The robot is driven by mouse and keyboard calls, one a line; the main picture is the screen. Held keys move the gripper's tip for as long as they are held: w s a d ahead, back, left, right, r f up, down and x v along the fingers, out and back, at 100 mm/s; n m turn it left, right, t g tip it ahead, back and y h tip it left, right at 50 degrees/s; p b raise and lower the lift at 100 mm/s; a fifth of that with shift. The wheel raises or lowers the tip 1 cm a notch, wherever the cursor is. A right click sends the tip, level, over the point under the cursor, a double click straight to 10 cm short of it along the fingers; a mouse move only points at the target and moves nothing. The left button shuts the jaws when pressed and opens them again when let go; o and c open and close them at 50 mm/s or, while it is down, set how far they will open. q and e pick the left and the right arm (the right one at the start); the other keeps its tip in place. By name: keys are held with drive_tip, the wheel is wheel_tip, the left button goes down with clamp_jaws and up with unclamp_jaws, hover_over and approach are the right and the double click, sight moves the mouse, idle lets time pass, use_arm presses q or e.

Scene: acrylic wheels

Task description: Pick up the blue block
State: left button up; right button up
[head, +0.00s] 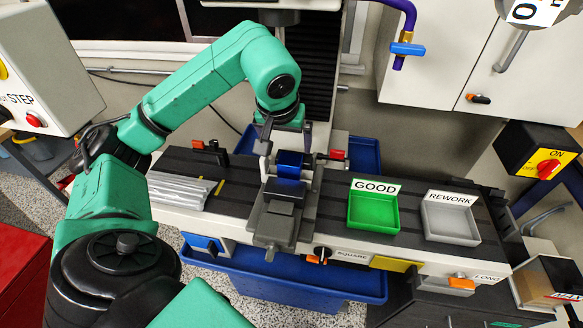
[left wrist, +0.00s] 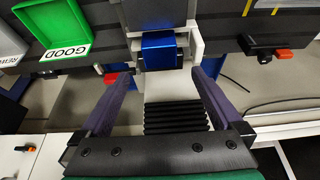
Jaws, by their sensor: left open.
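The blue block (head: 289,163) sits in a grey vise-like fixture (head: 275,222) on the dark bench top. In the left wrist view the block (left wrist: 165,50) is a shiny blue piece between light grey fixture parts. My left gripper (head: 286,142) is above and just behind the block, pointing down. In the left wrist view its two dark fingers (left wrist: 163,78) are spread wide, with nothing between them. The fingertips lie to either side of the block's line, and the block appears beyond them. I cannot tell the exact height gap. My right gripper is not in view.
A green GOOD tray (head: 373,226) and a grey REWORK tray (head: 449,237) stand right of the fixture. Silver bars (head: 180,190) lie at the left. A blue bin (head: 280,276) is below the bench.

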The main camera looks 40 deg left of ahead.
sight(291, 158)
use_arm(q)
drive_tip(key=p+x, duration=0.3)
drive_tip(key=x, duration=0.7)
drive_tip(key=shift+w+f, duration=0.1)
clamp_jaws()
drive_tip(key=shift+r, duration=0.45)
wheel_tip(291, 158, up, 9)
drive_tip(key=shift+r+b, duration=0.1)
drive_tip(key=shift+b, duration=0.85)
drive_tip(key=shift+a, duration=0.1)
